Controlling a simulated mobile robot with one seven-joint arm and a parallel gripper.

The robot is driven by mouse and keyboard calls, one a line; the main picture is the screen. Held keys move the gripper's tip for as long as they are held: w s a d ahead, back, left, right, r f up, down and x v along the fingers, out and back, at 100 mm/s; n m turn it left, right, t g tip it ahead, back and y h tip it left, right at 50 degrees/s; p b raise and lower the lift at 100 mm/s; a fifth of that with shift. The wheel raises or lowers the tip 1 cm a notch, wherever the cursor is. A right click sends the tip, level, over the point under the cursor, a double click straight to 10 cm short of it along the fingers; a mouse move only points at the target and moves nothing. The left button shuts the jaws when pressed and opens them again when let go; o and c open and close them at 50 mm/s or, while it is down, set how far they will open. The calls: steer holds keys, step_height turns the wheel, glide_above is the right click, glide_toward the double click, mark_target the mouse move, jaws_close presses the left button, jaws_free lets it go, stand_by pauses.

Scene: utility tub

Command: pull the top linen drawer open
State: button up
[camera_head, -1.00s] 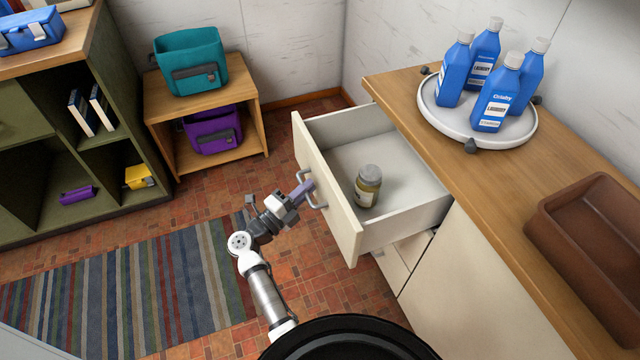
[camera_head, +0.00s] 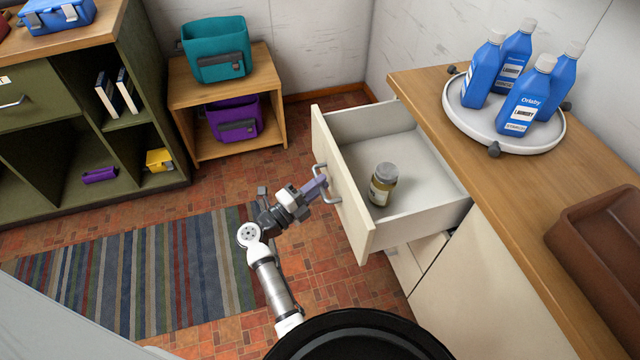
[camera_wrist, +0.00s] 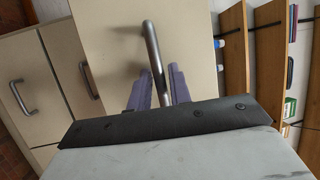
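The top linen drawer (camera_head: 345,195) is pulled well out of the cream cabinet, its inside showing in the head view. Its grey bar handle (camera_head: 325,188) is on the front panel; the handle also shows in the wrist view (camera_wrist: 152,50). My gripper (camera_head: 316,188) is at this handle. In the wrist view, its two purple fingers (camera_wrist: 160,88) lie on either side of the bar, close against it, and appear shut on it.
The wooden counter (camera_head: 480,160) above holds a round white tray (camera_head: 455,113) with several blue bottles and a brown bin (camera_head: 600,240). A low wooden shelf (camera_head: 185,95) with teal and purple bins and a green shelf unit (camera_head: 150,70) stand left. A striped rug (camera_head: 150,275) covers open floor.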

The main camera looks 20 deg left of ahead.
steer(key=b+v, duration=0.2)
steer(key=v, duration=1.1)
steer(key=shift+b, duration=0.4)
